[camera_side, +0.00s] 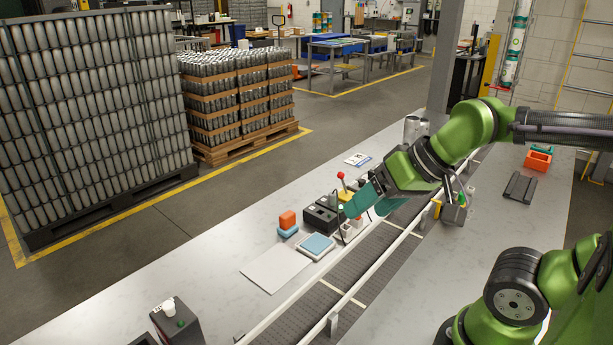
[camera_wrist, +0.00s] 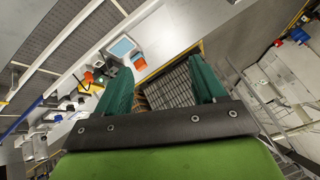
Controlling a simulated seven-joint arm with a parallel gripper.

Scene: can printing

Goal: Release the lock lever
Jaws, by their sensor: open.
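A lever with a red ball knob (camera_side: 340,178) stands up from a small black device (camera_side: 322,214) beside the conveyor in the side view. I take it to be the lock lever. My gripper (camera_side: 366,204) has teal fingers and is close to the right of the lever and device in the picture. The fingers are spread, and nothing is seen between them. In the wrist view my gripper (camera_wrist: 160,65) is also open and tilted. Small dark fixtures (camera_wrist: 88,84) show left of the fingers there, but the lever is too small to make out clearly.
A conveyor (camera_side: 345,265) with light rails runs along the table. The table's front left is mostly clear.

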